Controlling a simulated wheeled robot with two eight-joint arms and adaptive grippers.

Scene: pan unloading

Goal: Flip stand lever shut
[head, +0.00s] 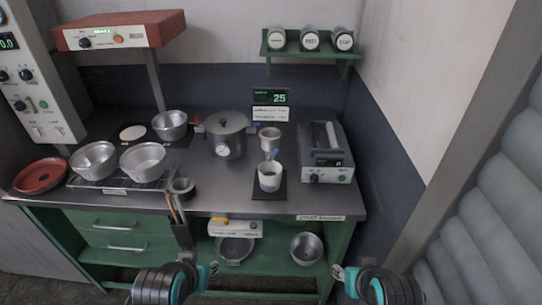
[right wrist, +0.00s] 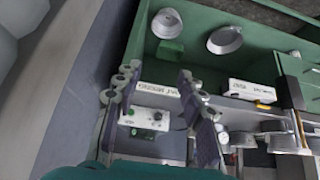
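A small stand with a pale cup (head: 269,136) on top is at the middle right of the counter in the head view. A small blue part (head: 272,154) shows below that cup; I cannot tell whether it is the lever. A white mug (head: 269,178) stands in front on a black mat (head: 268,195). My left gripper (head: 212,268) is low, in front of the counter, its finger opening unclear. My right gripper (head: 338,271) is also low in front, apart from the stand. In the right wrist view, its fingers (right wrist: 158,93) are spread and empty.
A grey pot with a gauge (head: 226,135) stands left of the stand and a white-based machine (head: 325,160) right of it. Bowls (head: 143,160) sit on a rack at left. Below, a shelf holds a box with a yellow part (head: 235,229) and a metal bowl (head: 306,248).

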